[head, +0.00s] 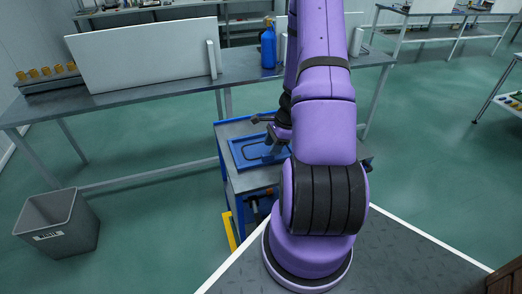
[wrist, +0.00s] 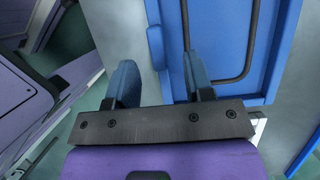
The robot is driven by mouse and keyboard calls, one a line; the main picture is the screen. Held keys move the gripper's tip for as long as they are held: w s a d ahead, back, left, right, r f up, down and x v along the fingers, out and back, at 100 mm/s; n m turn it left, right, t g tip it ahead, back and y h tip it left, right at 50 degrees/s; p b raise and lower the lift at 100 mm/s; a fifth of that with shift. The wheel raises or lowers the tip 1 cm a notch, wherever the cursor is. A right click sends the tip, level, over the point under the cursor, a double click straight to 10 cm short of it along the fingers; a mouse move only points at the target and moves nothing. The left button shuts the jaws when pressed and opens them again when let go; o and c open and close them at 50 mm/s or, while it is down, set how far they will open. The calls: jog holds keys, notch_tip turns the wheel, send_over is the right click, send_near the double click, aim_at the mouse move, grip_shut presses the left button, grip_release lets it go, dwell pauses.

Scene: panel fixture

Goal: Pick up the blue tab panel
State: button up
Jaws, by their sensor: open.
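The blue tab panel (head: 243,153) lies flat on top of a small cart, with a dark rounded line on its face. The wrist view shows the panel (wrist: 222,30) at the upper right, its small blue tab (wrist: 155,45) sticking out from its left edge. My gripper (wrist: 159,72) is open and empty, with two blue-grey fingers. In that view the tab sits between the finger lines, just beyond the tips; the right finger overlaps the panel's edge. I cannot tell the height gap. In the head view my arm hides the panel's right part and most of my gripper.
The grey-topped blue cart (head: 232,128) stands before a long metal table (head: 150,88) bearing a white board (head: 145,55) and a blue bottle (head: 268,48). A grey bin (head: 60,222) stands at lower left. The green floor between bin and cart is clear.

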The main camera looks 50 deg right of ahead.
aim_at(268, 160)
jog(key=shift+s+x, duration=0.1)
jog(key=shift+x, duration=1.2)
jog(key=shift+s+x, duration=0.15)
jog(key=shift+x, duration=1.2)
jog(key=shift+d, duration=0.1)
grip_shut()
